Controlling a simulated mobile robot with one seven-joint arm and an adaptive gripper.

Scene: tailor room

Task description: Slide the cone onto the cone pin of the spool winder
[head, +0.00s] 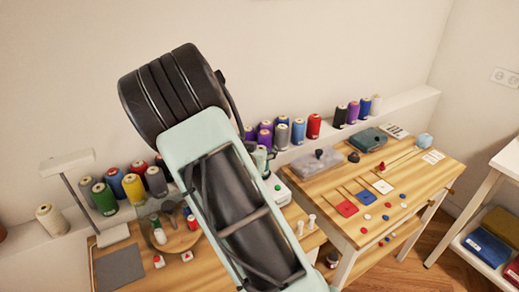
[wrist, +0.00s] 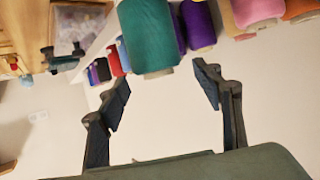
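A dark teal-green cone of thread (wrist: 152,38) is at the top centre of the wrist view, just beyond my gripper (wrist: 160,70). My gripper's two dark fingers are spread wide on either side below it, with clear space between them. I see no finger pressing on the cone. In the head view my arm covers the middle, and I cannot make out the fingers. A white device with a green button (head: 279,188) sits on the worktable just right of my arm and may be the spool winder. I cannot make out its cone pin.
Several thread cones stand along the wall ledge (head: 400,103) on both sides of my arm. Purple cones (wrist: 197,25) stand beside the green one. A white lamp (head: 68,162) stands at left. The right table (head: 420,172) holds a clear box (head: 317,163), coloured squares and buttons.

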